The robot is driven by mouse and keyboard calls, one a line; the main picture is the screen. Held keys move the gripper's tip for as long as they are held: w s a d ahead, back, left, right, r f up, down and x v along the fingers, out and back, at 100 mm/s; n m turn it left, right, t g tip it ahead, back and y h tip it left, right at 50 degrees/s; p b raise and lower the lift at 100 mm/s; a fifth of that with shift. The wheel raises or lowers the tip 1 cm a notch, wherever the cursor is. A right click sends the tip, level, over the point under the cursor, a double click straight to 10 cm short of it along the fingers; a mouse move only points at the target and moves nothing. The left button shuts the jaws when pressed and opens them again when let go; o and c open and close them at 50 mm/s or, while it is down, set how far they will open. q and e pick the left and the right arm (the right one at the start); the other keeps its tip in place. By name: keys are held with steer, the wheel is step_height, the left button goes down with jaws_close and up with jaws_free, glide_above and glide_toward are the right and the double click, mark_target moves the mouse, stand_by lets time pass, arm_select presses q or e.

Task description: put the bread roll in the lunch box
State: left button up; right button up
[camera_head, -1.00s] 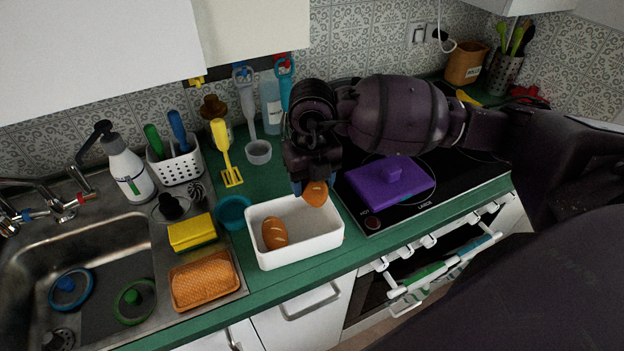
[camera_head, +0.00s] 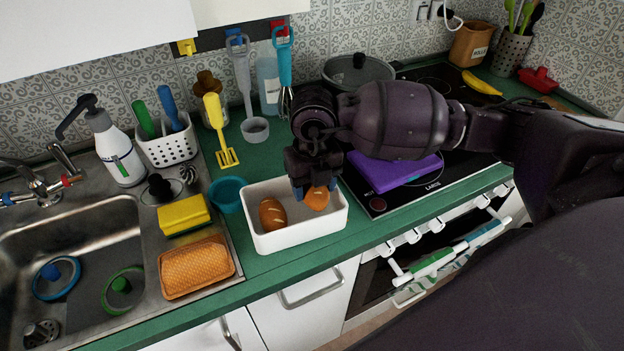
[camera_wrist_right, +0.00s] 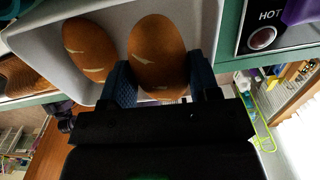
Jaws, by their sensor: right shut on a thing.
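The white lunch box (camera_head: 300,232) stands on the green counter between the sink and the hob. One brown bread roll (camera_head: 272,213) lies in its left part; it also shows in the right wrist view (camera_wrist_right: 90,50). My right gripper (camera_head: 314,192) is shut on a second bread roll (camera_head: 317,199), which is between its blue fingertips in the right wrist view (camera_wrist_right: 158,58). This held roll is over or inside the right part of the box; I cannot tell whether it touches the floor. My left gripper is not in view.
A teal bowl (camera_head: 228,194) stands close to the box's left side. A yellow sponge (camera_head: 184,214) and an orange woven tray (camera_head: 196,268) lie by the sink. A purple lid-like object (camera_head: 392,172) is on the hob at the right.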

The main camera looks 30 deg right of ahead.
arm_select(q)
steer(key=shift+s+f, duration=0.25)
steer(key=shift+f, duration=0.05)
arm_select(e)
steer(key=shift+f, duration=0.2)
steer(key=o, duration=1)
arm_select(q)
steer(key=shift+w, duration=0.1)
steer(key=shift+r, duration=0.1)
